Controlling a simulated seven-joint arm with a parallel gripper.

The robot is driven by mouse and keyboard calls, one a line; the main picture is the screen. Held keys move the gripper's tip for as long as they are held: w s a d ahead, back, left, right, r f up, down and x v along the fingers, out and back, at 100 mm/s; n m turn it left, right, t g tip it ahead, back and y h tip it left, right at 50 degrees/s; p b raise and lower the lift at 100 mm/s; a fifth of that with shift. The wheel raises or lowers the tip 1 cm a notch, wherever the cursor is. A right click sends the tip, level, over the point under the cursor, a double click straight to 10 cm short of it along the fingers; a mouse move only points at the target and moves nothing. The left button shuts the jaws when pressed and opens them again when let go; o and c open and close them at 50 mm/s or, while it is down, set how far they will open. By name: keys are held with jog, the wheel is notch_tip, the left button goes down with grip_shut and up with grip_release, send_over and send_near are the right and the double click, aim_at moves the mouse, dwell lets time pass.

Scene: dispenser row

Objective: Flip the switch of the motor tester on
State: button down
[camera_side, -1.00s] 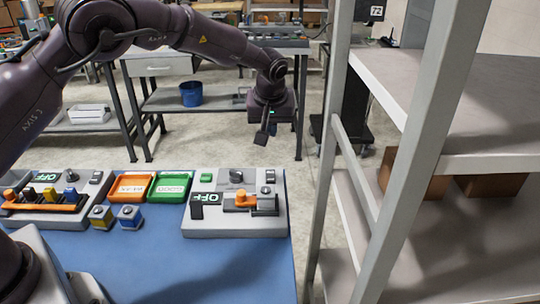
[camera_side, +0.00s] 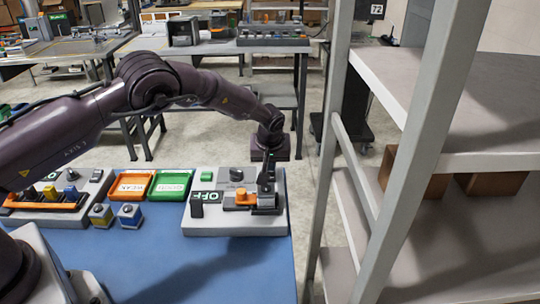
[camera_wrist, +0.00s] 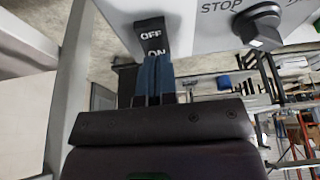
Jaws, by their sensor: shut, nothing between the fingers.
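The motor tester (camera_side: 232,226) is a grey panel at the front right of the blue table in the side view. Its small display reads OFF, and an orange motor (camera_side: 244,197) sits on it. The black switch (camera_wrist: 151,36), marked OFF and ON, shows in the wrist view. My gripper (camera_side: 267,182) is over the tester's right part and hides the switch in the side view. In the wrist view, the shut, empty fingers (camera_wrist: 154,72) are right at the ON end of the switch. I cannot tell whether they touch it.
A black knob (camera_wrist: 258,22) marked STOP sits right of the switch. A green button (camera_side: 206,176) is on the tester's left. Orange (camera_side: 131,185) and green (camera_side: 171,184) trays, two small blocks and another panel stand left. A grey shelf frame (camera_side: 335,130) rises close on the right.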

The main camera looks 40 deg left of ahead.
dwell(0.3)
jog(key=shift+w+a+f+g+h, duration=0.2)
jog(key=shift+f+g+h, duration=0.1)
jog(key=shift+f, duration=0.2)
jog(key=shift+s, duration=0.1)
jog(key=shift+d, duration=0.1)
jog(key=shift+s+d, duration=0.6)
jog(key=shift+s, duration=0.05)
jog(key=shift+w, duration=0.1)
